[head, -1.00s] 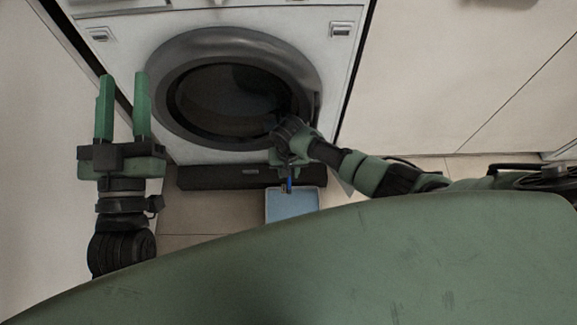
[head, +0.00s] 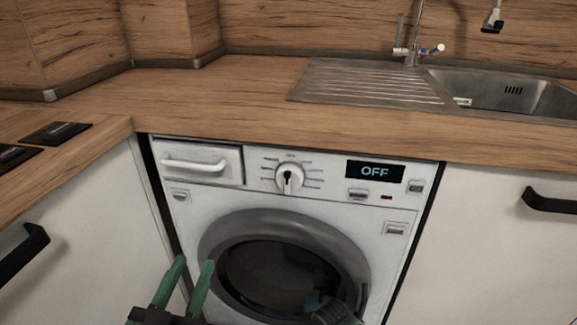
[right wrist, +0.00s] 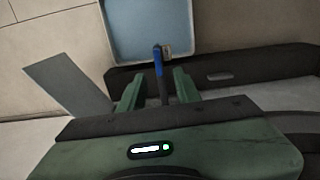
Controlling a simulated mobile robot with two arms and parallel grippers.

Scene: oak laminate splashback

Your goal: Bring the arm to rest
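My left gripper (head: 191,265) shows at the bottom of the head view, its two green fingers apart and empty, in front of the washing machine (head: 232,192). In the right wrist view my right gripper (right wrist: 156,80) has its fingers apart. A thin blue and dark object (right wrist: 158,66) shows between them, with a gap visible on both sides; whether it lies below them is hard to tell. In the head view only a dark part of the right arm shows, low in front of the round door, which looks closed. The machine's display (head: 375,172) reads OFF.
A pale blue tray (right wrist: 140,38) lies on the floor by the dark plinth (right wrist: 235,73), near a grey flat panel (right wrist: 72,84). Above the machine runs a wooden worktop (head: 222,98) with a steel sink (head: 490,92). Cabinets with black handles (head: 548,200) flank it.

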